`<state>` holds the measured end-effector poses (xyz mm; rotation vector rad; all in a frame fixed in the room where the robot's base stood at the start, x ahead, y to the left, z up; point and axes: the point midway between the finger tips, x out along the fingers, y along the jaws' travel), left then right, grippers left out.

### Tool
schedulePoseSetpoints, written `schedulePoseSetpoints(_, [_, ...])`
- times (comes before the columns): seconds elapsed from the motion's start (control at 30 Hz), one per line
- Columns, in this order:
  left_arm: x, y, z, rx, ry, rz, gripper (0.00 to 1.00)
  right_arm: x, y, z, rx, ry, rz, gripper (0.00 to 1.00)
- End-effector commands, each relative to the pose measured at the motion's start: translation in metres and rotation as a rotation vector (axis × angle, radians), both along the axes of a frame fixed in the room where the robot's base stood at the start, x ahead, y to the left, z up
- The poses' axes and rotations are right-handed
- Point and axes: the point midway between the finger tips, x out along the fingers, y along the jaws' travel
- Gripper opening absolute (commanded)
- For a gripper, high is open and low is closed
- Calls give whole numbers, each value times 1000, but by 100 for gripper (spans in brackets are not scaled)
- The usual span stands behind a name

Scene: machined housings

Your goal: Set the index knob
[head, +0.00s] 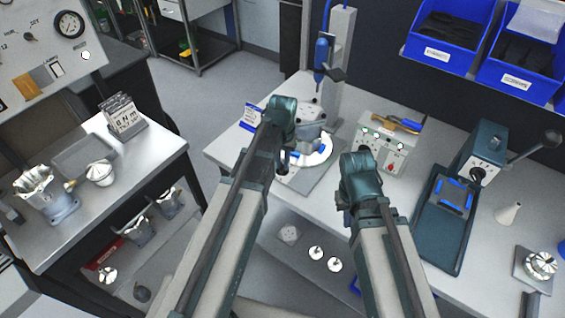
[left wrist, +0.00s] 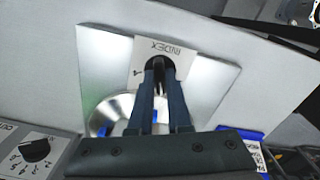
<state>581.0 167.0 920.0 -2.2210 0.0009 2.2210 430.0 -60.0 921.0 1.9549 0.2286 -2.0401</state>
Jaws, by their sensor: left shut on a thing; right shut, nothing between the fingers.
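The index knob (left wrist: 158,62) is dark, on a pale plate (left wrist: 178,45) marked INDEX, in the left wrist view. My left gripper (left wrist: 159,72) is shut on the knob and its fingers hide most of it. In the head view my left gripper (head: 283,164) reaches down at the round silver fixture (head: 318,153) on the bench, and its own wrist hides the knob there. My right gripper (head: 342,202) is shut and empty above the front of the bench, mostly hidden behind its arm.
A control box (head: 383,143) with a knob and coloured buttons stands right of the fixture. A blue screwdriver (head: 321,55) hangs from a post behind. A green press (head: 478,155) stands further right. A blue-and-white card (head: 250,117) is at left.

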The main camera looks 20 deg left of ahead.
Motion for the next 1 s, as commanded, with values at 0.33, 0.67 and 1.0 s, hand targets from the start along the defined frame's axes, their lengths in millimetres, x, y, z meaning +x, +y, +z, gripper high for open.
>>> schedulePoseSetpoints(0.33, [0, 0, 0, 0, 0, -251, 0, 0, 0, 0, 0, 0, 0, 0])
schedulePoseSetpoints(0.67, [0, 0, 0, 0, 0, -515, 0, 0, 0, 0, 0, 0, 0, 0])
schedulePoseSetpoints(1.0, [0, 0, 0, 0, 0, -688, 0, 0, 0, 0, 0, 0, 0, 0])
